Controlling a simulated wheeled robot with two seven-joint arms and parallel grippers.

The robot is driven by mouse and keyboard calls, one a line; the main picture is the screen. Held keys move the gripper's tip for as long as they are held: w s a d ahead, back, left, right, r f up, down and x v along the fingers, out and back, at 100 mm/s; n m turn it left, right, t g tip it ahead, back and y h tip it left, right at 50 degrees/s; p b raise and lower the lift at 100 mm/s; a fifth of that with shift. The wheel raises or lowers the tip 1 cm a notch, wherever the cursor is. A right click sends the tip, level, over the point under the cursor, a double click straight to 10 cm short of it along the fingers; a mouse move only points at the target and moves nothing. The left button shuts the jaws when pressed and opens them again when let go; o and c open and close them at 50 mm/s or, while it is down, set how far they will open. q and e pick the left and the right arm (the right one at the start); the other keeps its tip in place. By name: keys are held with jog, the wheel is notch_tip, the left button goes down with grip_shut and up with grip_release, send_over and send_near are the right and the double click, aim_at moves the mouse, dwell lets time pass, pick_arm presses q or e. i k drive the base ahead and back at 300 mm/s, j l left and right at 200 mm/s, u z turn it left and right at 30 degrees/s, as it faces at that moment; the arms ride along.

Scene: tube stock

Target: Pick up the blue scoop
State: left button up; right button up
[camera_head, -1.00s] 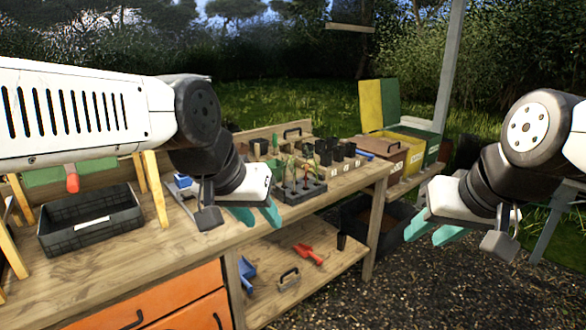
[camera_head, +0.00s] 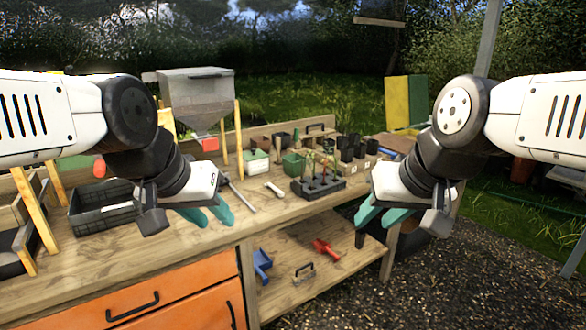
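The blue scoop (camera_head: 262,262) lies on the low wooden shelf under the right part of the workbench, near the shelf's left end. My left gripper (camera_head: 212,217) hangs above the bench's front edge, up and to the left of the scoop, with its teal fingers apart and nothing between them. My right gripper (camera_head: 372,220) is to the right of the bench, up and to the right of the scoop, its teal fingers also apart and empty. Neither gripper touches the scoop.
A red scoop (camera_head: 325,249) and a dark-handled tool (camera_head: 303,273) lie on the same shelf (camera_head: 320,273). Above it, the bench top holds a seedling tray (camera_head: 318,187), pots and a black crate (camera_head: 105,211). Orange drawers (camera_head: 170,299) stand left of the shelf. Gravel is clear at right.

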aim_at(393, 155)
jog(key=i+l+z, duration=0.3)
jog(key=i, duration=0.3)
jog(key=i+l+z, duration=0.3)
jog(key=i, duration=0.3)
jog(key=i+l+z, duration=0.1)
jog(key=i+z, duration=0.15)
jog(key=i, duration=0.4)
